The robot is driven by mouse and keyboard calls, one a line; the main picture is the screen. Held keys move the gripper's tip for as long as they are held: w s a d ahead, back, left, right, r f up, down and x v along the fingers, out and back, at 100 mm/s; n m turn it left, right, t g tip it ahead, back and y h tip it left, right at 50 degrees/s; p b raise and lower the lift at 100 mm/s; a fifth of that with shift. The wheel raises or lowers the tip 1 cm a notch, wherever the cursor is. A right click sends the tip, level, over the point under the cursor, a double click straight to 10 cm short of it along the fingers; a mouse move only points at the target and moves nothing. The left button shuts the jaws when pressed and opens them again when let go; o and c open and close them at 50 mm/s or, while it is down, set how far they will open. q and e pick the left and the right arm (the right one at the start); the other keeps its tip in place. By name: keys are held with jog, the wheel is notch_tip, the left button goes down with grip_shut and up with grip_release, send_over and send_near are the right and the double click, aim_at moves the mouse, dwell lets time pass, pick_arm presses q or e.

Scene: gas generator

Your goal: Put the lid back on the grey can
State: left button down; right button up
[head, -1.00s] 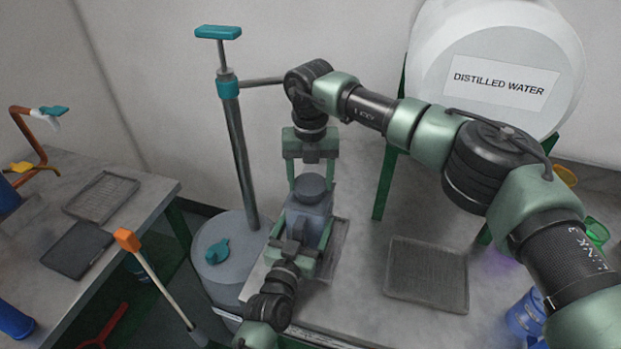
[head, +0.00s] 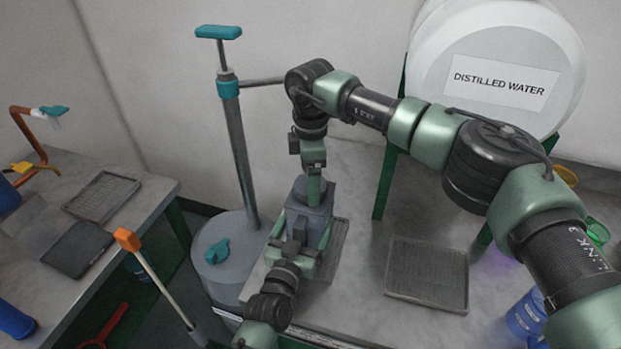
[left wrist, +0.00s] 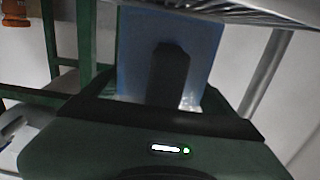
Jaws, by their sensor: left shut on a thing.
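The grey can (head: 298,222) stands upright on a tray on the right-hand bench. My left gripper (head: 306,240) is shut on the can's body, coming from the front. The left wrist view shows the can as a bluish-grey block (left wrist: 212,50) at the jaws, with a dark finger in front. The round dark grey lid (head: 328,188) is at the can's top, partly hidden by a finger of my right gripper (head: 314,188). This gripper points straight down over the lid and is seen edge-on, so its opening does not show. Whether the lid is seated cannot be told.
A mesh tray (head: 427,275) lies to the right on the bench. A grey drum (head: 228,262) with a teal cap and a tall pump (head: 238,150) stands close left of the can. The white distilled water tank (head: 500,60) is behind right.

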jog(key=shift+r, duration=0.1)
jog(key=shift+r, duration=2.15)
